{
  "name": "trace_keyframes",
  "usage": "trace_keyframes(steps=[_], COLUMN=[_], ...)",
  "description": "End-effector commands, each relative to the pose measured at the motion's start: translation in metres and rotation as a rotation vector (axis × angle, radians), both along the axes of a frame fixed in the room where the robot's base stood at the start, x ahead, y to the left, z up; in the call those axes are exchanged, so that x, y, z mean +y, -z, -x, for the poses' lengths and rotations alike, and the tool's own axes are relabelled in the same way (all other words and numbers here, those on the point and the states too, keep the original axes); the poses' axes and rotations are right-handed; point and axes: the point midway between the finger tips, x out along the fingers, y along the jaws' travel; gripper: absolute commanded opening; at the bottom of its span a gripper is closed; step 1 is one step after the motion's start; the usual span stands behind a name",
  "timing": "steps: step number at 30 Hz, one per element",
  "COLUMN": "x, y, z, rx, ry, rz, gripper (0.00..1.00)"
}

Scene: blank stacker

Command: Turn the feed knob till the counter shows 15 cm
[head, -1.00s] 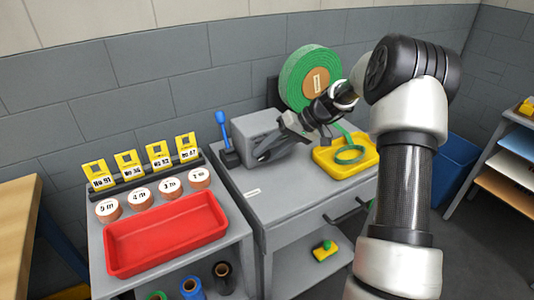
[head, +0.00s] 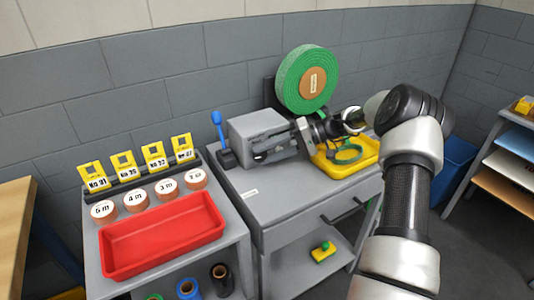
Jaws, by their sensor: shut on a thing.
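The grey feed machine (head: 252,126) stands on the grey bench, with a large roll of green strip (head: 307,80) behind it. A loop of green strip (head: 349,155) lies in the yellow tray (head: 334,167) right of the machine.
A blue-handled lever (head: 218,124) stands left of the machine. A side stand holds a red tray (head: 163,241), several labelled discs (head: 167,188) and yellow number tags (head: 153,155). A blue bin (head: 457,165) is at right. The bench front (head: 283,196) is clear.

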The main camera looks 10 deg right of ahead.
Motion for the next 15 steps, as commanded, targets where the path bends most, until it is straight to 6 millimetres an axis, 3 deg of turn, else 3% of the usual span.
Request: trace_keyframes(steps=[8,9,11,15], x=[0.0003,0.0003,0.0004,0.0003], y=[0.0005,0.0006,0.0006,0.0004], z=[0.0006,0.0007,0.0006,0.0004], rx=[0.004,0.004,0.003,0.002], ry=[-0.001,-0.001,-0.001,0.000], rz=[0.000,0.000,0.000,0.000], gripper=[0.14,0.43,0.54,0.55])
